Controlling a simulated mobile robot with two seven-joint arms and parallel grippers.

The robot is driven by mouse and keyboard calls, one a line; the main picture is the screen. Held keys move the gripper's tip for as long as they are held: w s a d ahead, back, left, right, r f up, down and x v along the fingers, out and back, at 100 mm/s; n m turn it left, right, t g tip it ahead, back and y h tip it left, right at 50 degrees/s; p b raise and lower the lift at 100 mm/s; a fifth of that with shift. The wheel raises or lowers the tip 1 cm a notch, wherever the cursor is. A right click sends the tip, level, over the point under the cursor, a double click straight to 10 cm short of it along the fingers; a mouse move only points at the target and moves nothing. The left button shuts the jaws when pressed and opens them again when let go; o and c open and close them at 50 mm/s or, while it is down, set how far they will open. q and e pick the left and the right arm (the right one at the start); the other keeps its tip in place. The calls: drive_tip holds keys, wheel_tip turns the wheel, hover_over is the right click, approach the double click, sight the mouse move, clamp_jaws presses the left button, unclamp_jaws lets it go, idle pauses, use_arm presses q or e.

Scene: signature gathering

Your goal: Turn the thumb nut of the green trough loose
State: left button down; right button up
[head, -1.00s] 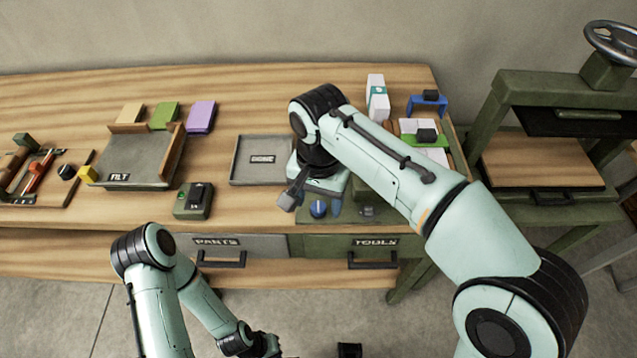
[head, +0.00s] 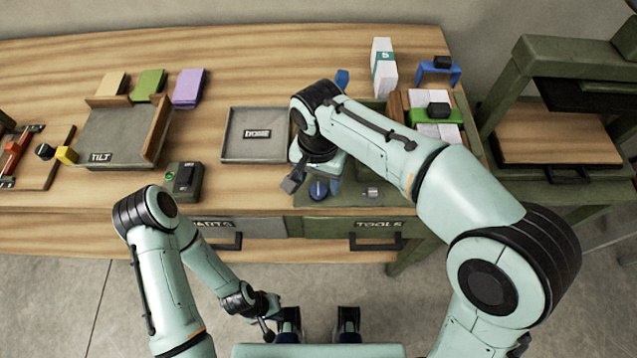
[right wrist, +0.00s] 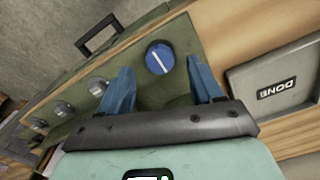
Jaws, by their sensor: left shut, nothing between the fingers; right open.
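A green clamp bar (head: 448,116) with a dark thumb nut (head: 438,109) sits across white blocks at the right of the bench; I take this for the green trough, whose walls are hard to make out. My right gripper (right wrist: 160,66) is open above the green front panel (right wrist: 180,88), left of that trough. Its blue fingers are spread around a round blue knob (right wrist: 160,57) with a white line; I see no contact. The knob also shows in the head view (head: 318,190). My left gripper (head: 270,312) is shut and empty, low in front of the bench.
A blue bar (head: 440,72) with a dark nut stands behind the green one, beside a white block (head: 383,66). The DONE tray (head: 240,148) is empty. Several grey knobs (right wrist: 97,86) line the panel. A green press frame (head: 570,60) stands at the right.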

sight(318, 191)
drive_tip(key=shift+f, duration=1.3)
drive_tip(key=c, duration=1.1)
drive_tip(key=shift+o, duration=0.2)
